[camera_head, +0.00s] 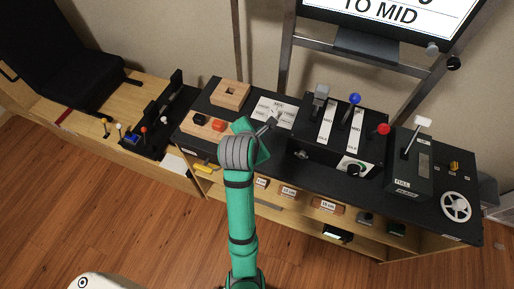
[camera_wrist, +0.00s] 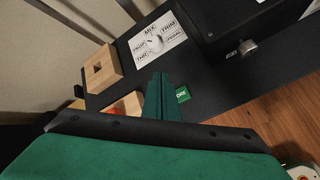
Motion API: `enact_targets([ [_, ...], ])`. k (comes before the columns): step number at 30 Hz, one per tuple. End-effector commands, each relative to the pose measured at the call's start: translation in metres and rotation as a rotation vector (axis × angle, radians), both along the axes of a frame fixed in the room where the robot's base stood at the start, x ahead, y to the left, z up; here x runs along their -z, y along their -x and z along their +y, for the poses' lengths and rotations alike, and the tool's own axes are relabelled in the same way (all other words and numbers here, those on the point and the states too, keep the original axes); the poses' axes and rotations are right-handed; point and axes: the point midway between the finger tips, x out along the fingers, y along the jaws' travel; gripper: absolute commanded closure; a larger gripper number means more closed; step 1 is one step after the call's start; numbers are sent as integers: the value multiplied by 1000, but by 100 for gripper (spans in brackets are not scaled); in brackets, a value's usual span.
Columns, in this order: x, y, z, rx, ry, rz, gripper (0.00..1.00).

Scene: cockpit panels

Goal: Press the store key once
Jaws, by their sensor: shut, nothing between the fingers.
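The store key (camera_wrist: 183,94) shows in the wrist view as a small green piece with the letters "ORE" on the black panel. Its left part is hidden by my gripper (camera_wrist: 160,78), whose green fingers are together and empty just left of it. I cannot tell whether they touch it. In the head view my gripper (camera_head: 264,151) is over the front of the panel, and the key is hidden behind my arm.
A white selector plate (camera_wrist: 157,41) with a knob and a wooden block with a square hole (camera_wrist: 101,68) lie beyond the gripper. A wooden block with a red button (camera_head: 219,126) is at left. A black lever box (camera_head: 340,130) stands at right.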

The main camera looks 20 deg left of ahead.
Motion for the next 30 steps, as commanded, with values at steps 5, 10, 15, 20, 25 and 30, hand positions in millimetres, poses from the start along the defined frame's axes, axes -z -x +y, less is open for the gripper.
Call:
enact_targets([
  [5,21,3,7,-13,3,3,100],
  [10,43,3,8,-16,3,3,100],
  [15,62,3,7,-13,1,3,100],
  [20,75,2,6,-11,2,1,100],
  [25,80,2,5,-9,1,1,100],
  [30,81,2,5,-10,0,0,100],
])
